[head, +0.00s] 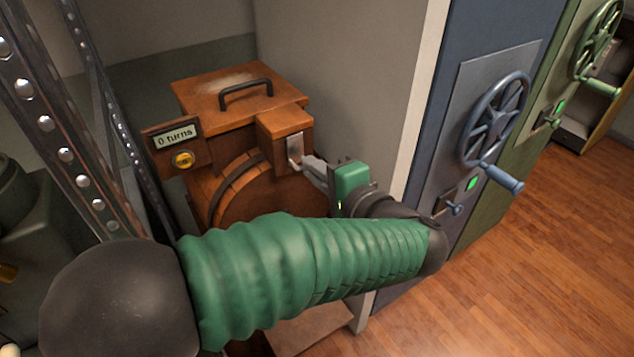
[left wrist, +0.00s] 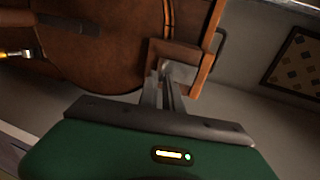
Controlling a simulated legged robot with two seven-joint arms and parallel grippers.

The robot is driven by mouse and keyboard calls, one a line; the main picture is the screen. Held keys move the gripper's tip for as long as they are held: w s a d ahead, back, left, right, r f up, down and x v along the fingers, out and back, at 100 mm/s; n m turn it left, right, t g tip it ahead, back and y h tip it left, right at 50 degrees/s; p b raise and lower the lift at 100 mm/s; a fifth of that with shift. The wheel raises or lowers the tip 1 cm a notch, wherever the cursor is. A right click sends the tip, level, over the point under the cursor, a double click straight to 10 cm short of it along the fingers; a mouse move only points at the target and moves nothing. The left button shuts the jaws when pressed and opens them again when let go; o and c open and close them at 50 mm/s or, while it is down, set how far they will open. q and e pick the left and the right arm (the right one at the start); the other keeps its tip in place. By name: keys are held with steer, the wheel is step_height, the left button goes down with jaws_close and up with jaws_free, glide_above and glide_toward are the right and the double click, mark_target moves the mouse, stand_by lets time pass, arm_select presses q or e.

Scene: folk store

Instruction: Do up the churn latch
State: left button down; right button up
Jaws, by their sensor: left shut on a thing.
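The wooden churn (head: 240,190) stands in a corner, with a black handle (head: 246,92) on its flat lid (head: 215,90). A small metal latch (head: 294,150) sits on the front of the wooden block at the churn's right side. My left gripper (head: 304,165) reaches in from the right and is shut on the latch at its lower end. In the left wrist view the fingers (left wrist: 165,92) meet at the pale metal latch (left wrist: 178,74), beside the churn's wooden body (left wrist: 100,50). The fingertips partly hide the latch. My right gripper is not in view.
A sign reading "0 turns" (head: 174,136) with a yellow button is at the churn's left. A perforated metal post (head: 60,140) stands at left. Blue (head: 497,118) and green (head: 598,40) handwheels are on cabinets at right. The wooden floor (head: 530,240) at right is clear.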

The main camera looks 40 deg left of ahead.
arm_select(q)
steer(key=shift+s+f, duration=0.1)
steer(key=shift+f, duration=0.25)
steer(key=c, duration=1.7)
jaws_free()
steer(key=shift+o, duration=0.8)
steer(key=shift+a+r, duration=0.1)
steer(key=shift+a, duration=0.1)
